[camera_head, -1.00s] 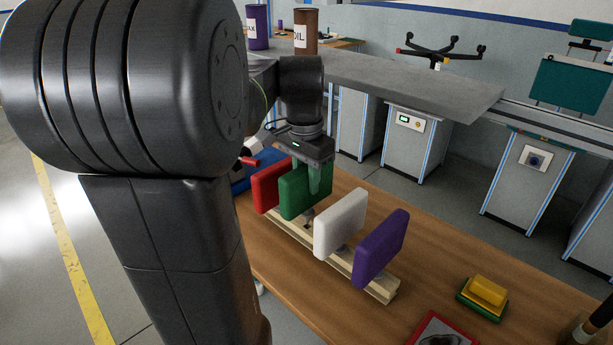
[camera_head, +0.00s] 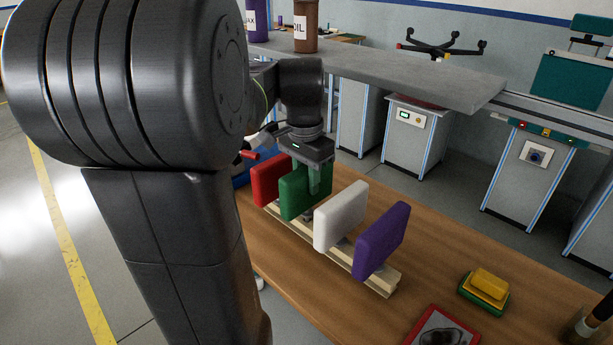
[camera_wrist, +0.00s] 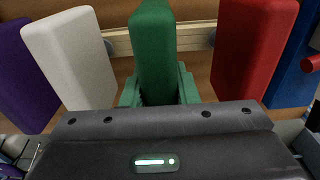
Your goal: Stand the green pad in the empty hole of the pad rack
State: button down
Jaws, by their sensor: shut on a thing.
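The green pad (camera_head: 298,194) is upright between the red pad and the white pad, over the wooden pad rack (camera_head: 377,285). My gripper (camera_head: 317,178) is shut on the green pad from above. In the wrist view the green pad (camera_wrist: 153,45) stands between the gripper's fingers (camera_wrist: 158,92). The red pad (camera_head: 267,181), white pad (camera_head: 340,216) and purple pad (camera_head: 381,241) stand in the rack. The hole under the green pad is hidden, so I cannot tell whether its lower end is seated.
A yellow block on a green base (camera_head: 488,286) and a red-framed tray (camera_head: 447,329) lie on the wooden table (camera_head: 425,275) at right. A blue object (camera_head: 240,180) is beyond the red pad. A grey counter (camera_head: 400,78) runs behind.

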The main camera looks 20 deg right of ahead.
jog(key=shift+f+b, duration=0.5)
jog(key=shift+f, duration=0.45)
jog(key=c, duration=1)
grip_release()
jog(key=shift+c, duration=0.2)
jog(key=r, duration=0.7)
jog(key=r+p, duration=0.1)
jog(key=r, duration=0.5)
jog(key=shift+s+a+r, duration=0.1)
jog(key=shift+a+r, duration=0.1)
jog(key=shift+r, duration=0.2)
jog(key=f, duration=0.7)
jog(key=f+b, duration=0.1)
jog(key=f, duration=0.5)
jog(key=shift+d+f, duration=0.2)
jog(key=shift+f, duration=0.2)
jog(key=shift+r, duration=0.25)
